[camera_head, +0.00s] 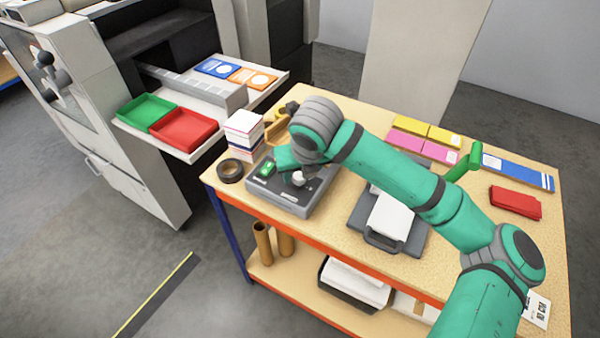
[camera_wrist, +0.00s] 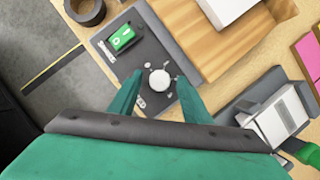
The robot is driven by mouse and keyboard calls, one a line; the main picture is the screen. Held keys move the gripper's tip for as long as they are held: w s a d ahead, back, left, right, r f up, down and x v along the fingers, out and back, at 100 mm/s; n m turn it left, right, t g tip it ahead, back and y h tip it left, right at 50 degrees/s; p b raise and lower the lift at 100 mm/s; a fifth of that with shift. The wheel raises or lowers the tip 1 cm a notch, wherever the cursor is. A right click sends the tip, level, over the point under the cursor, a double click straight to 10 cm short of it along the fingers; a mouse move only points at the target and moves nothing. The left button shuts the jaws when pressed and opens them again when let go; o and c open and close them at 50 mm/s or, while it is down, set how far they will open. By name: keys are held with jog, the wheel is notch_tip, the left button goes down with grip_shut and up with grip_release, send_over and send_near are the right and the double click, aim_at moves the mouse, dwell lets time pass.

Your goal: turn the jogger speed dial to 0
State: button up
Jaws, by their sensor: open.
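The jogger is a dark grey box (camera_head: 268,195) at the left end of the wooden table. Its white round speed dial (camera_head: 298,178) sits on the top panel, partly hidden by my gripper in the head view. In the wrist view the dial (camera_wrist: 160,80) shows whole, with small light marks around it. A green switch (camera_wrist: 122,38) is on the same panel. My gripper (camera_wrist: 157,82) is open, with one green finger to each side of the dial in the wrist view. I cannot tell whether the fingers touch it or how high they are. The dial's setting is not readable.
A roll of dark tape (camera_head: 230,170) and a paper stack (camera_head: 243,130) stand beside the jogger. A grey device with white paper (camera_head: 390,220) is to its right. Pink pads (camera_head: 422,147) and a red pad (camera_head: 515,202) lie farther right.

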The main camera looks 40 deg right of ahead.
jog(key=shift+f, duration=0.15)
jog(key=shift+c, duration=0.6)
jog(key=c, duration=0.9)
